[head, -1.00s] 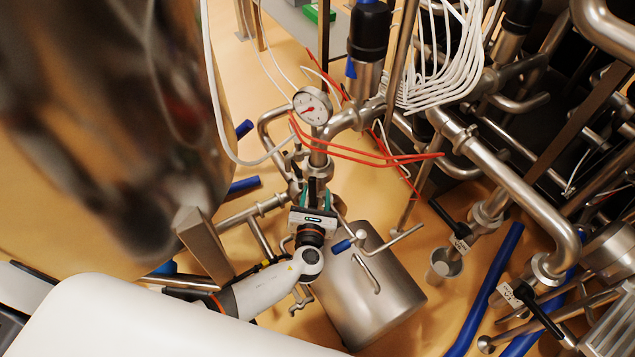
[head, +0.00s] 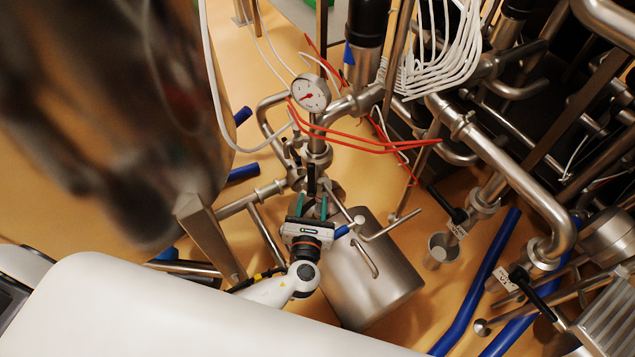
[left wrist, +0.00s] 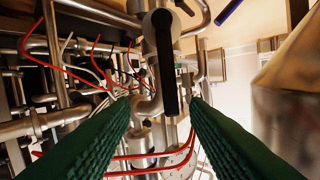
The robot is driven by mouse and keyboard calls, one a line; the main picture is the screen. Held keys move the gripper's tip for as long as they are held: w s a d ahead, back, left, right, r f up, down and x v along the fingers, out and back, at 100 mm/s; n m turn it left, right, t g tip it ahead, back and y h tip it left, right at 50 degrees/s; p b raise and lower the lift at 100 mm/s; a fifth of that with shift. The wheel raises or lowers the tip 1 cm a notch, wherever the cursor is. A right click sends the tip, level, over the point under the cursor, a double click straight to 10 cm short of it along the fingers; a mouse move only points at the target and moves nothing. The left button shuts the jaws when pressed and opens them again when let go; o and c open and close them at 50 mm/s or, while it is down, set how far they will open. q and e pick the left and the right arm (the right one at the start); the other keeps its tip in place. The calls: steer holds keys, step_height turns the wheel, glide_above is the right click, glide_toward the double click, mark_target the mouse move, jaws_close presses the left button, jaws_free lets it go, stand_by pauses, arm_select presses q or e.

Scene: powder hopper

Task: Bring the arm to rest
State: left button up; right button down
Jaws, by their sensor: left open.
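My left gripper (head: 312,205) is in the middle of the head view, at the end of my white arm that comes in from the lower left. Its two green fingers are apart, and in the left wrist view the fingers (left wrist: 160,125) stand wide with nothing held between them. A black valve handle (left wrist: 165,62) on a steel pipe shows ahead of and above the gap between the fingers. In the head view the gripper is just below the vertical steel pipe under the pressure gauge (head: 310,94). I cannot tell whether it touches the pipework. My right gripper is in neither view.
A steel canister (head: 370,280) with a lid handle stands right beside the gripper. A large blurred steel vessel (head: 120,110) fills the upper left. Pipes (head: 510,170), red cables (head: 370,148) and white hoses crowd the right. Blue tubes (head: 480,290) lie at the lower right.

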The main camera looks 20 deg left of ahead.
arm_select(q)
steer(key=s+a+f+n+g+p, duration=0.3)
steer(key=s+f+n+g, duration=0.25)
steer(key=f, duration=0.25)
steer(key=s+a+f+n+g+p, duration=0.4)
steer(key=s+f+n, duration=0.3)
steer(key=f, duration=0.2)
steer(key=s+a+f+n+g+h+p, duration=0.1)
steer(key=s+f+n+g+p, duration=0.1)
steer(key=s+n, duration=0.8)
steer(key=s+f+n+g+h+p, duration=0.2)
steer(key=s+n, duration=0.8)
steer(key=s, duration=0.6)
step_height(320, 180, down, 2)
steer(key=shift+a+f+g+p, duration=0.15)
steer(key=shift+a+g+p, duration=0.25)
steer(key=shift+g+p, duration=0.35)
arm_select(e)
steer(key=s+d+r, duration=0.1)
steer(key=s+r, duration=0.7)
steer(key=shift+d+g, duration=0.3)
